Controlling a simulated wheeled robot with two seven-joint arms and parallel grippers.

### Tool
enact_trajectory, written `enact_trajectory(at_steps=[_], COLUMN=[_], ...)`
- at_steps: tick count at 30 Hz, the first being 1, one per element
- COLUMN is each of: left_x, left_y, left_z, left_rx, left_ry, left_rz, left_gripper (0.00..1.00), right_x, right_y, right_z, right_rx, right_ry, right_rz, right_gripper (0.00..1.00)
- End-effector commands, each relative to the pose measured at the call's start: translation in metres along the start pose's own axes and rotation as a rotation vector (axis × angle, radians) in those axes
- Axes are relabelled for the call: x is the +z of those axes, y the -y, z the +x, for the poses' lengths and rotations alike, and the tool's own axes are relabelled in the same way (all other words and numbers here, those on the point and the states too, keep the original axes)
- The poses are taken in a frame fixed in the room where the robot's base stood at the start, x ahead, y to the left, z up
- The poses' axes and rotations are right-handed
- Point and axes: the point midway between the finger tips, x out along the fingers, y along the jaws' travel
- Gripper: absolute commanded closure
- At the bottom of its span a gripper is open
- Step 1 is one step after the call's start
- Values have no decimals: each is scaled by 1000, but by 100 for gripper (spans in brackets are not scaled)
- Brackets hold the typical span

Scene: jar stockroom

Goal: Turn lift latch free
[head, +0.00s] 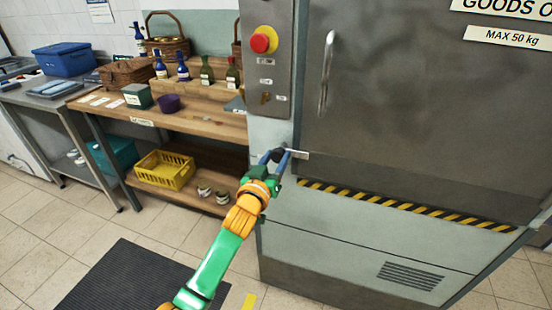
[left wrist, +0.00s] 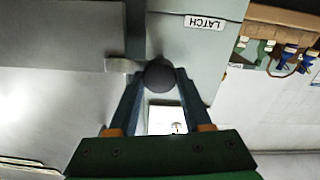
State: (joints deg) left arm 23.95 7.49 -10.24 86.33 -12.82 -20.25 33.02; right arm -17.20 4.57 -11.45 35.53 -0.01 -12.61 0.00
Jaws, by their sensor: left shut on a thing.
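The lift latch has a dark round knob (left wrist: 160,76) and a pale metal tongue (left wrist: 121,65) that reaches to the edge of the grey lift door. In the head view the latch tongue (head: 299,154) shows at the door's lower left corner. My left gripper (head: 277,155) is at the latch, and in the left wrist view its two blue fingers (left wrist: 158,84) are shut on the knob, one on each side. A LATCH label (left wrist: 204,23) is beside it. The lift door (head: 400,90) is closed, with an upright handle (head: 327,75). My right gripper is not in view.
A control panel with a red button (head: 264,40) is above the latch. A yellow-black striped strip (head: 400,204) runs below the door. A wooden workbench (head: 200,126) with bottles and baskets stands to the left. A dark mat (head: 125,280) lies on the tiled floor.

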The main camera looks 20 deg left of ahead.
Motion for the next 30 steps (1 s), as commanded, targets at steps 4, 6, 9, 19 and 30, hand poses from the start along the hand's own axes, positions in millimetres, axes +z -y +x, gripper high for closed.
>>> enact_trajectory(at_steps=[4,6,9,19,30], left_x=[2,2,1,1,1], left_y=[0,0,0,1,2], left_z=[0,0,0,0,0], left_rx=[-1,-1,-1,-3,-4], left_ry=[5,5,5,7,6], left_rz=[-9,-24,-63,-317,-669], left_gripper=[100,100,100,100,100], right_x=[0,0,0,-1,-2], right_y=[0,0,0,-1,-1], right_z=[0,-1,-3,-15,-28], right_rx=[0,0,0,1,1], right_ry=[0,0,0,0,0], right_rz=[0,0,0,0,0], right_gripper=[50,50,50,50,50])
